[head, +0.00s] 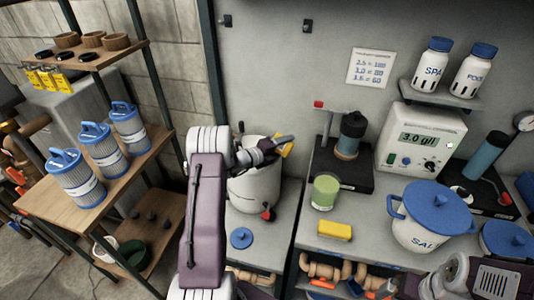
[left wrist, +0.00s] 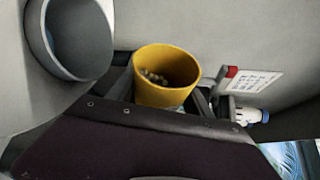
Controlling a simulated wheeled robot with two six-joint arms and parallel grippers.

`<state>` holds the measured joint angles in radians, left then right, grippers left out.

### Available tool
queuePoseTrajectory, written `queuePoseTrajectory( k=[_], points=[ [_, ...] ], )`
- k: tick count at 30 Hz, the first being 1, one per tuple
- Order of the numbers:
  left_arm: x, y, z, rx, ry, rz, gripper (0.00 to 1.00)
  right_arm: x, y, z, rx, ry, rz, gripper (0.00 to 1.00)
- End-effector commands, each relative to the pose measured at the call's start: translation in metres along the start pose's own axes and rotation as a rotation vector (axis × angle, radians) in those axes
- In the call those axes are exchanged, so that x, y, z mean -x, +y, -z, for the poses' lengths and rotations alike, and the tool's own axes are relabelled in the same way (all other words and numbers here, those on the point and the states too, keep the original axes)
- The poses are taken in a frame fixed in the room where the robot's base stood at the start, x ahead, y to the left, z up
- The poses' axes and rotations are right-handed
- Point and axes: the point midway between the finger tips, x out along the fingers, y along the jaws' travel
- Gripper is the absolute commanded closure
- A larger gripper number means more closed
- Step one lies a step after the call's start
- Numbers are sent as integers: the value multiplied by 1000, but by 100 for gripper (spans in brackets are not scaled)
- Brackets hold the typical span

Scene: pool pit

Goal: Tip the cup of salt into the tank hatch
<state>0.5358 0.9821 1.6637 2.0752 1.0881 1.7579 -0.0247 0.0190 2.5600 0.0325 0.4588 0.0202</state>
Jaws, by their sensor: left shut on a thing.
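My left gripper (head: 284,143) is shut on a yellow cup (head: 287,149), above the right rim of the white tank (head: 254,190). In the left wrist view the yellow cup (left wrist: 166,78) shows its open mouth, with pale grains inside. The tank's top is partly covered by my left arm, and I cannot make out the hatch opening clearly. A blue round cap (head: 241,238) lies on the bench in front of the tank. My right arm shows at the lower right, but its fingertips are not visible.
A green cup (head: 325,191), a yellow block (head: 334,230) and a white salt tub (head: 430,215) with a blue lid stand on the right-hand bench. A meter (head: 419,141) reads 3.0 g/l. A shelf with blue-topped filters (head: 75,180) is at left.

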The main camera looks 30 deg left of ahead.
Motion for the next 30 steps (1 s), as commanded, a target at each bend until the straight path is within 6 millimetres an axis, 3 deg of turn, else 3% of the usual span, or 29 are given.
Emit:
queuePoseTrajectory(
  k=[30],
  points=[
    [5, -3, -10, 92, 10, 40, 84, 7, 0, 1, 0, 0, 0, 0]
  ],
)
